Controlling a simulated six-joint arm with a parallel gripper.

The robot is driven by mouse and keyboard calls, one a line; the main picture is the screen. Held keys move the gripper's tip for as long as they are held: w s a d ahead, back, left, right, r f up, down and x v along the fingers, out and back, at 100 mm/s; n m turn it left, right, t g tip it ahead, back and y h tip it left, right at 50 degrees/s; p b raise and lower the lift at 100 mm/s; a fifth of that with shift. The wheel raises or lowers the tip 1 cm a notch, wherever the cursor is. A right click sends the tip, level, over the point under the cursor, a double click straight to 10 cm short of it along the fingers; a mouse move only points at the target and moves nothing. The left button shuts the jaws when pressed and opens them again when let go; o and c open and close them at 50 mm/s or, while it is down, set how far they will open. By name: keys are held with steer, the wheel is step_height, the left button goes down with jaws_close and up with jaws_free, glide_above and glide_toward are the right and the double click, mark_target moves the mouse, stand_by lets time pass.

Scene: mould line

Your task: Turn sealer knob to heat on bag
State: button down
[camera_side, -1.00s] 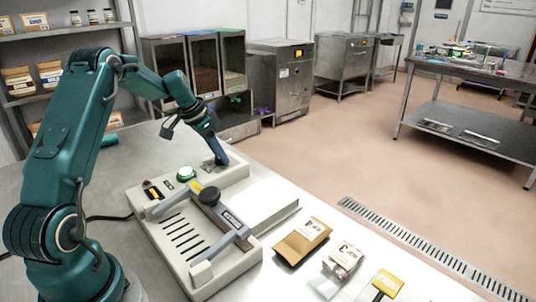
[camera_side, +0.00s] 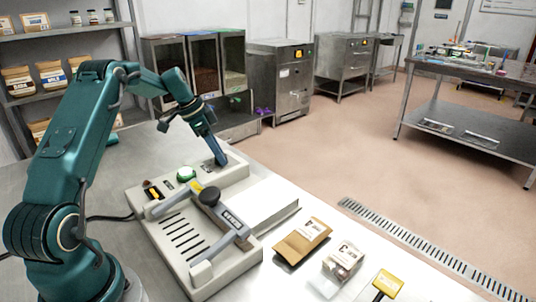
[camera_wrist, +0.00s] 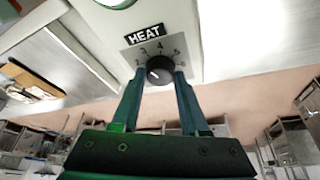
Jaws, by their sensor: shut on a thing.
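The black heat knob (camera_wrist: 159,70) sits on a grey dial plate marked with numbers, under a HEAT label (camera_wrist: 145,35), in the wrist view. My gripper (camera_wrist: 159,76) has its two fingers on either side of the knob, shut on it. In the side view my gripper (camera_side: 221,161) reaches down to the back right of the bag sealer (camera_side: 143,215); there the knob is hidden behind the fingers. The sealer's arm (camera_side: 232,222) with its round black handle lies over the slotted bed. A brown bag (camera_side: 302,240) lies on the table right of the sealer.
A clear-and-white bag (camera_side: 343,260) and a yellow-topped item (camera_side: 387,283) lie along the table's right side. A green button (camera_side: 186,174) and a small black-and-yellow switch (camera_side: 153,193) are on the sealer's top panel. Shelves with bags stand at the back left.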

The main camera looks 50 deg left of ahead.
steer(key=shift+s, duration=0.1)
steer(key=shift+c, duration=2.1)
jaws_free()
steer(key=shift+v, duration=2.55)
